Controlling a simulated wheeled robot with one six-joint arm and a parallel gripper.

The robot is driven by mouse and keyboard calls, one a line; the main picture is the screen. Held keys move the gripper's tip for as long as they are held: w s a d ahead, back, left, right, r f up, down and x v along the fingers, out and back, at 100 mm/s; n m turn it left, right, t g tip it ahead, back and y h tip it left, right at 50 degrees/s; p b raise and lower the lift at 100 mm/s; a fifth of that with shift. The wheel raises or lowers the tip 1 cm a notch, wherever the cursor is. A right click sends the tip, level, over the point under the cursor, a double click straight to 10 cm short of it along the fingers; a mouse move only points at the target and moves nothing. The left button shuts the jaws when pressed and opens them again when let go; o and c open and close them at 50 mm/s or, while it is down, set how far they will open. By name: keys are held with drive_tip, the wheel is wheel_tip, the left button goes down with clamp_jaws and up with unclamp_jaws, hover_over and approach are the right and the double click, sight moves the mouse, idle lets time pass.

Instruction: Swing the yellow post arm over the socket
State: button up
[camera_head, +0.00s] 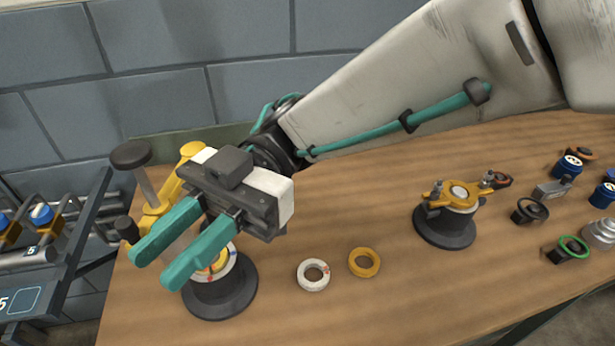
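The yellow post arm (149,223) stands at the left end of the table, with a grey rod topped by a black knob (131,154). Part of it is hidden behind my gripper. A dark round base (222,298) holding a white ring with yellow inside, which looks like the socket, sits just right of the post arm and partly under my gripper. My gripper (156,268) has two teal fingers, spread apart with nothing seen between them. It hangs in front of the post arm and above the socket's left side; I cannot tell whether it touches the arm.
A white ring (313,275) and a yellow ring (364,263) lie flat on the wooden table (350,315). A second dark base with a yellow clamp plate (452,194) stands to the right. Several small parts crowd the right end. A dark rack (70,245) stands at the left.

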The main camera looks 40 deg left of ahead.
drive_tip(key=s+d, duration=0.3)
drive_tip(key=d, duration=0.4)
drive_tip(key=shift+s, duration=0.4)
drive_tip(key=shift+r, duration=0.1)
